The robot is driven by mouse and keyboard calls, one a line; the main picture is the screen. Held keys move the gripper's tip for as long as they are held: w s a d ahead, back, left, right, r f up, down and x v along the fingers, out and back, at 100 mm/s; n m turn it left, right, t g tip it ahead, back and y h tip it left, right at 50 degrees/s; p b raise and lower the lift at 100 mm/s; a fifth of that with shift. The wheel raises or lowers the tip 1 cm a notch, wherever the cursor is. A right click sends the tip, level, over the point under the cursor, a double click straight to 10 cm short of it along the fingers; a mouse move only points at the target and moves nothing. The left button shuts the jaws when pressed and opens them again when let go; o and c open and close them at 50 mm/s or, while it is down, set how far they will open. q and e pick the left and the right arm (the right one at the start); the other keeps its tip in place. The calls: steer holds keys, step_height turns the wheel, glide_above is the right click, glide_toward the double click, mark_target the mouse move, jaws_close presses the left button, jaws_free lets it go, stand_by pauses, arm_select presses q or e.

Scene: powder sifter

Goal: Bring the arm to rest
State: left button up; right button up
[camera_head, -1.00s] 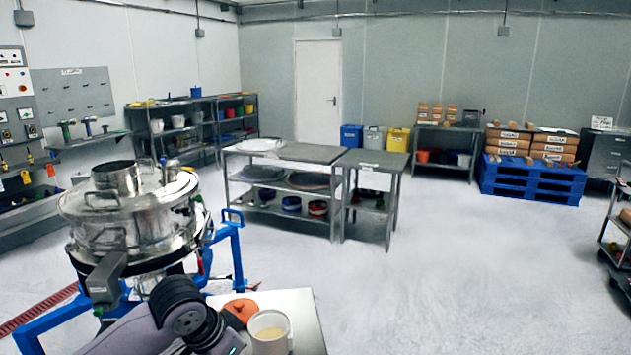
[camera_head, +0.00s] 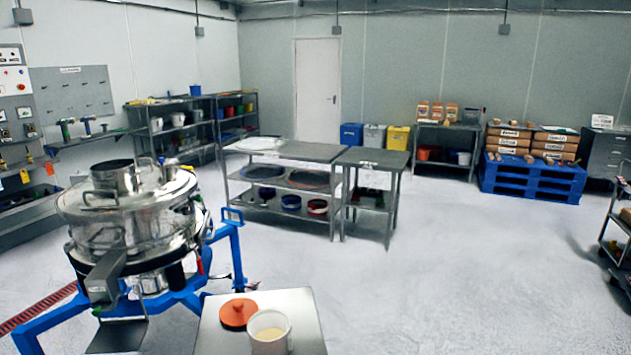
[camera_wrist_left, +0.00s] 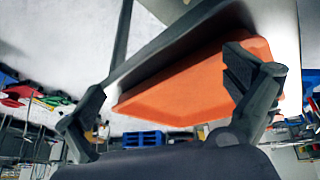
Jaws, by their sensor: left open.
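No arm of mine shows in the head view now. My left gripper (camera_wrist_left: 165,74) shows in the left wrist view, with its dark fingers spread wide and nothing clasped between them. Behind the fingers is an orange slab-like surface (camera_wrist_left: 195,88) with a dark edge; I cannot tell what it belongs to or whether a finger touches it. In the head view the steel sifter (camera_head: 128,215) stands on a blue frame (camera_head: 235,255) at the left. A white container (camera_head: 270,331) with pale contents and an orange lid-like piece (camera_head: 238,312) sit on a small table (camera_head: 302,310).
Two steel tables (camera_head: 310,152) stand mid-room, the left one with shelves of pans. A cart (camera_head: 618,235) is at the right edge. The middle and right floor is clear.

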arm_select(q)
steer(key=s+a+f+n+g+y, duration=0.1)
steer(key=s+a+f+n+y, duration=0.15)
steer(key=s+a, duration=0.55)
step_height(320, 180, down, 26)
steer(key=s+g, duration=0.1)
steer(key=s, duration=0.2)
steer(key=s+a+f+g, duration=0.1)
steer(key=s+a+f, duration=0.1)
steer(key=s+f, duration=1.4)
steer(key=shift+s+f+g, duration=0.25)
steer(key=shift+f+g, duration=0.05)
